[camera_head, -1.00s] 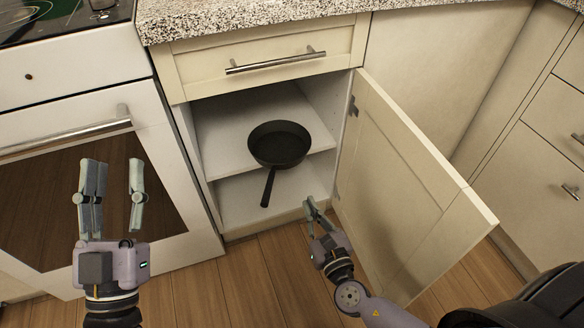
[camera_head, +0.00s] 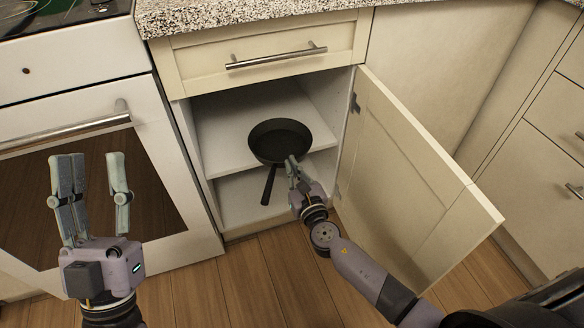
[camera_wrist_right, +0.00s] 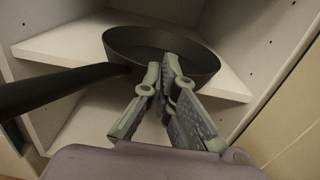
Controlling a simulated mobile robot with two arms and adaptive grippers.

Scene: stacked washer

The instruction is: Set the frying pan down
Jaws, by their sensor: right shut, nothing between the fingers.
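The black frying pan (camera_head: 280,141) rests on the middle shelf (camera_head: 225,125) inside the open cabinet, its handle sticking out over the shelf's front edge and pointing down-left. It also shows in the right wrist view (camera_wrist_right: 125,42), handle to the left. My right gripper (camera_head: 290,162) is shut and empty at the front of the pan, right of the handle. In the right wrist view its closed fingertips (camera_wrist_right: 168,62) overlap the pan's near wall; I cannot tell whether they touch it. My left gripper (camera_head: 92,160) is open and empty in front of the oven door.
The cabinet door (camera_head: 410,180) stands open to the right, close to my right arm. A drawer with a bar handle (camera_head: 276,58) is above the opening. The oven (camera_head: 110,190) is at left. A lower compartment lies under the shelf.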

